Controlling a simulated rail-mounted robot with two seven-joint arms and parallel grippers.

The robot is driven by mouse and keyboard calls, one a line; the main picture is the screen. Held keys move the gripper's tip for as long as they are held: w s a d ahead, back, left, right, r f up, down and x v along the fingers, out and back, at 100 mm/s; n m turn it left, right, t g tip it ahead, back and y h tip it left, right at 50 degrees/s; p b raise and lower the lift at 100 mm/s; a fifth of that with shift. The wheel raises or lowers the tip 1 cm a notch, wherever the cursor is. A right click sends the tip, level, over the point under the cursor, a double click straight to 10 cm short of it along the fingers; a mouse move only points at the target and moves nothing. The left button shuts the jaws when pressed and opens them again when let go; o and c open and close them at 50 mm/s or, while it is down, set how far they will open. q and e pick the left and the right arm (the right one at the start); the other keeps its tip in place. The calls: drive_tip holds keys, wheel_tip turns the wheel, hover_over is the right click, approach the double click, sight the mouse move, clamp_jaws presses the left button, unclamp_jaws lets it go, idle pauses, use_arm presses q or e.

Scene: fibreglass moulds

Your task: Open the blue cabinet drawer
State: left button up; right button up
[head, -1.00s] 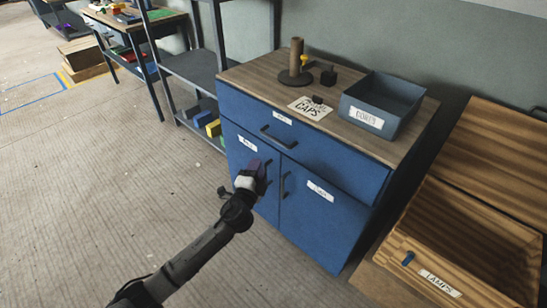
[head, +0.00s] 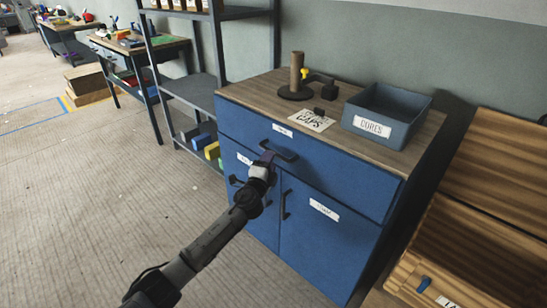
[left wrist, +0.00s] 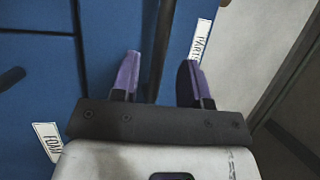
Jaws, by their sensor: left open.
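The blue cabinet (head: 330,250) stands against the wall, its wide top drawer (head: 345,180) shut flush above two shut doors. The drawer has a dark bar handle (head: 284,154) and a white label. My left gripper (head: 265,159) is at the left part of this handle. In the left wrist view, my open left gripper (left wrist: 158,80) has one purple finger on each side of the dark handle bar (left wrist: 162,35). I cannot tell whether a finger touches the bar. My right gripper is not in view.
A grey-blue bin (head: 385,113), a post on a round base (head: 296,78) and a caps card (head: 310,120) are on the cabinet top. A metal shelf (head: 190,85) is on the left. Floor in front is clear.

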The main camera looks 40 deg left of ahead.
use_arm(q)
drive_tip(key=shift+b+x, duration=0.8)
drive_tip(key=shift+x, duration=1.5)
drive_tip(key=shift+c, duration=0.4)
clamp_jaws()
